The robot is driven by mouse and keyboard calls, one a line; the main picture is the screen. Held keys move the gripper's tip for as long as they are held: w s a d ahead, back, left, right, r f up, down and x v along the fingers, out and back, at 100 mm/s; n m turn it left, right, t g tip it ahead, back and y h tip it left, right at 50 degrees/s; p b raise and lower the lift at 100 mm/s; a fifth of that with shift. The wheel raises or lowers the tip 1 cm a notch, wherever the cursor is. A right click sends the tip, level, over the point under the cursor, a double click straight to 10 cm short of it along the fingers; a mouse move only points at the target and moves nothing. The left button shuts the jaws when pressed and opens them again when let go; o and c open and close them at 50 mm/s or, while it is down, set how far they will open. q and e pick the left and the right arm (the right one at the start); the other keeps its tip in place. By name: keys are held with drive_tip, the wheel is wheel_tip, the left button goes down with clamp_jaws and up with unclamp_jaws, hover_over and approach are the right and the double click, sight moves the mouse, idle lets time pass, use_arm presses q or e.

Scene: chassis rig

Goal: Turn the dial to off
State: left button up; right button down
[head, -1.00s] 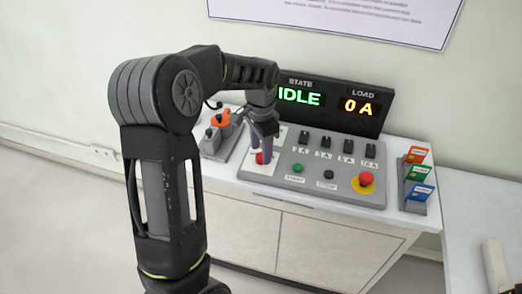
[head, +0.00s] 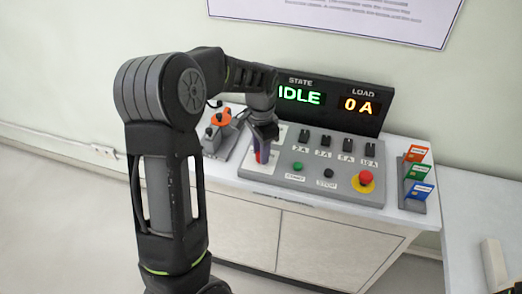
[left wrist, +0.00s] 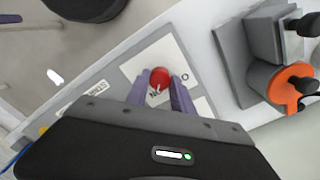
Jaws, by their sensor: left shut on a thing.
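The red round dial (left wrist: 160,77) sits on a white plate (left wrist: 134,67) at the left end of the grey control panel (head: 316,186). A white pointer line shows on its top. A letter like "O" is printed on the plate right of the dial in the left wrist view; other lettering by the fingers is partly hidden. My left gripper (left wrist: 163,92) has its purple fingers on either side of the dial, shut on it. In the head view, the left gripper (head: 262,149) points down and mostly hides the dial.
A display (head: 324,100) behind the panel reads IDLE and 0 A. The panel has several black switches, a green button (head: 298,167), a black button (head: 328,173) and a red mushroom button (head: 365,178). An orange-topped device (head: 220,118) stands left; a card rack (head: 415,181) stands right.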

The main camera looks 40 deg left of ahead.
use_arm(q)
drive_tip(key=shift+n, duration=0.5)
clamp_jaws()
drive_tip(key=n, duration=0.3)
drive_tip(key=shift+b, duration=0.35)
drive_tip(key=n, duration=1.3)
drive_tip(key=shift+n, duration=0.4)
drive_tip(key=o, duration=1)
unclamp_jaws()
drive_tip(key=shift+o, duration=0.2)
drive_tip(key=shift+r, duration=0.1)
